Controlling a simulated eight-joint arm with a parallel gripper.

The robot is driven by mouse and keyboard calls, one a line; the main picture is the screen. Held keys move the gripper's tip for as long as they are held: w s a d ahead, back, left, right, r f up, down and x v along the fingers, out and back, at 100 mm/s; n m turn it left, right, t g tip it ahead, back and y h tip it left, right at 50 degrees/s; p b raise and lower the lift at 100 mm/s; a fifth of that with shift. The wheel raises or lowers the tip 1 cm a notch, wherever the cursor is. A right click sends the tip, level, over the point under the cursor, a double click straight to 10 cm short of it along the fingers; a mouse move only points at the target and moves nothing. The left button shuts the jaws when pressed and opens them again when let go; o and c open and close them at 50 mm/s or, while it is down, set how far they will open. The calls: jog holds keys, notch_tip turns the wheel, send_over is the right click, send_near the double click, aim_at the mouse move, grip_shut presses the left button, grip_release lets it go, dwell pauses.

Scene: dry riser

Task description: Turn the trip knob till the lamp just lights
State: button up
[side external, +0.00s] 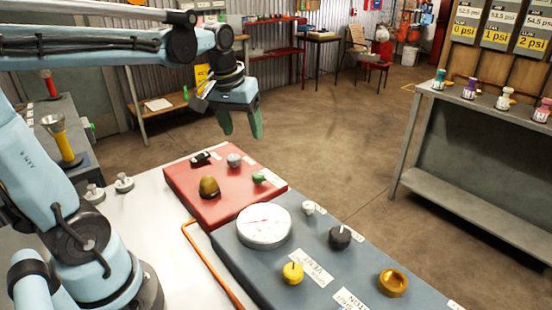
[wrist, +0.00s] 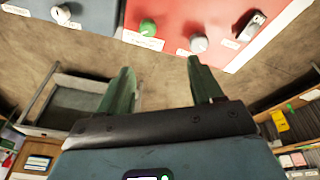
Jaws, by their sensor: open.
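My gripper (side external: 241,130) is open and empty, in the air beyond the far edge of the red panel (side external: 228,210). Its two green fingers point down and also show apart in the wrist view (wrist: 160,70). The red panel carries an amber dome (side external: 209,187), perhaps the lamp, looking dull, a grey knob (side external: 234,160), a green knob (side external: 259,178) and a black switch (side external: 201,158). The wrist view shows the green knob (wrist: 148,28), grey knob (wrist: 198,43) and switch (wrist: 250,25) beyond the fingers. The labels are too small to tell which knob is the trip knob.
A blue-grey panel (side external: 240,262) adjoins, with a white gauge (side external: 264,226), black knob (side external: 340,237), yellow knob (side external: 292,273) and brass ring (side external: 392,283). An orange pipe (side external: 212,264) runs beside it. A grey bench (side external: 480,120) stands right; open floor lies between.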

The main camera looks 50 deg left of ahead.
aim_at(234, 157)
jog(key=w+a+n+g, duration=0.2)
jog(key=a+n+g, duration=0.15)
jog(key=a, duration=0.55)
jog(key=shift+n+t+h, duration=0.25)
jog(key=shift+t+h, duration=0.1)
jog(key=shift+h, duration=0.05)
notch_tip(234, 157, down, 12)
jog(key=shift+w+d+f, duration=0.1)
jog(key=shift+w+d, duration=0.05)
jog(key=shift+c, duration=0.4)
jog(key=c, duration=1)
jog(key=shift+m, duration=2.8)
